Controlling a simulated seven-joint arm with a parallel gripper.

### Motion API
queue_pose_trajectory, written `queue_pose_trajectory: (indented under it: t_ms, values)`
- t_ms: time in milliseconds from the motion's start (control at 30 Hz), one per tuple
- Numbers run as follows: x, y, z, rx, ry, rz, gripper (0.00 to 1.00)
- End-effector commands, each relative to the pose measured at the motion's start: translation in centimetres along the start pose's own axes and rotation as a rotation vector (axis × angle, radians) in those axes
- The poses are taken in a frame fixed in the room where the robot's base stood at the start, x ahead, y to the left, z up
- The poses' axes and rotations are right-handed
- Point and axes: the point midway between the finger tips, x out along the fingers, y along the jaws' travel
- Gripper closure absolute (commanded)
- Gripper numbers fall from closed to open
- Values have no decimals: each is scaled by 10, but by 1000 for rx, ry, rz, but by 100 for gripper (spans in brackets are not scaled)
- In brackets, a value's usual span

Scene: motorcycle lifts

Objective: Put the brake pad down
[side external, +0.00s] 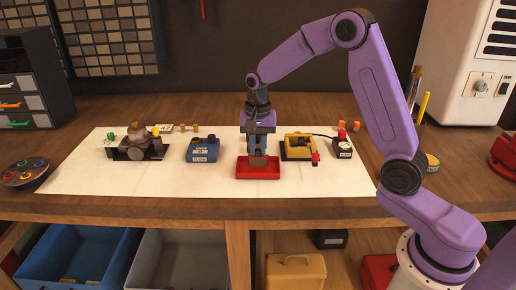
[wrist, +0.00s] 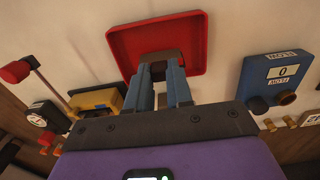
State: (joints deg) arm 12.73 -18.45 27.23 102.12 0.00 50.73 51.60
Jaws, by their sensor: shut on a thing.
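My gripper (side external: 257,149) points straight down over the red tray (side external: 258,174) on the white mat. In the wrist view its blue fingers (wrist: 164,77) are shut on a small brown block, the brake pad (wrist: 163,56). The pad is at the red tray (wrist: 196,47), within its outline in the wrist view. In the side view the pad shows as a dark piece (side external: 258,161) below the fingertips, at the tray. I cannot tell whether it touches the tray floor.
A blue box (side external: 203,150) stands left of the tray, and a yellow fixture (side external: 299,147) and a gauge (side external: 342,146) stand close on its right. A dark fixture with a round part (side external: 136,146) sits farther left. The white mat (side external: 200,178) is clear in front.

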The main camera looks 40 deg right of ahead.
Motion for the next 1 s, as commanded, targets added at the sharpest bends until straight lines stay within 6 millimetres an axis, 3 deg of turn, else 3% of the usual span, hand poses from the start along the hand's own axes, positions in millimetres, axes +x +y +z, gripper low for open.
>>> queue_pose_trajectory:
  t_ms: [467, 500, 567, 867, 1000]
  values:
    - [9, 0, 0, 0, 1, -1, 100]
    - [10, 0, 0, 0, 1, -1, 73]
    - [10, 0, 0, 0, 1, -1, 54]
    - [9, 0, 0, 0, 1, -1, 54]
    - [0, -1, 0, 0, 3, -4, 54]
